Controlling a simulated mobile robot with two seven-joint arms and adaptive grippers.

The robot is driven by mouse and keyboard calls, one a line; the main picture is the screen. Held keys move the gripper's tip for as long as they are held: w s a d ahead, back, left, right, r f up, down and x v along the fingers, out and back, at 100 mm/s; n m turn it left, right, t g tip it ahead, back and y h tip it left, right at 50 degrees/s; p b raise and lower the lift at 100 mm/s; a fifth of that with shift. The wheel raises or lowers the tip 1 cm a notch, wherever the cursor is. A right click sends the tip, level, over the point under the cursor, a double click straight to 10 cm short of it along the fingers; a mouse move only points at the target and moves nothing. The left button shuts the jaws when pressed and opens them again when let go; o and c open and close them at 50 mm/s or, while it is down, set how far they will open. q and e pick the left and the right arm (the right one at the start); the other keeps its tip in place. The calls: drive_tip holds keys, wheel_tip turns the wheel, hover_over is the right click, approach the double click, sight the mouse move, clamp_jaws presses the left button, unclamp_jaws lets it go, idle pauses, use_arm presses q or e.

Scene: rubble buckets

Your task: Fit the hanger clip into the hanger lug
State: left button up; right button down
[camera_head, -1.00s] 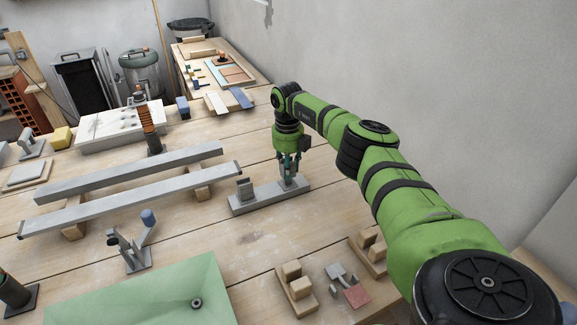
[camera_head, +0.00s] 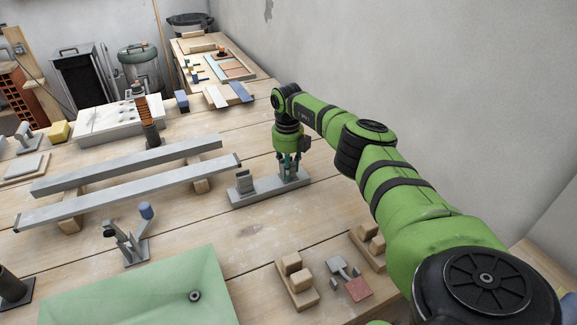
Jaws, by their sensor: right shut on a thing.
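My right gripper (camera_head: 290,171) points down over the right end of a grey metal base bar (camera_head: 262,194) on the wooden bench. It is shut on a small grey piece, apparently the hanger clip, which its fingers mostly hide. The hanger lug seems to be on this bar under the fingers; I cannot tell how far the clip is in it. A ridged grey upright block (camera_head: 245,181) stands on the bar's left end, apart from the gripper. My left gripper is not in view.
Two long grey bars (camera_head: 130,192) lie on wooden blocks to the left. A small clamp stand (camera_head: 130,240), a green tray (camera_head: 140,292) and wooden blocks (camera_head: 297,279) are in front. A grey part with a reddish plate (camera_head: 357,289) lies front right. A wall rises behind my right arm.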

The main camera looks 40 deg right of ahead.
idle(0.3)
drive_tip(key=c, duration=0.8)
unclamp_jaws()
wheel_tip(320, 180, up, 12)
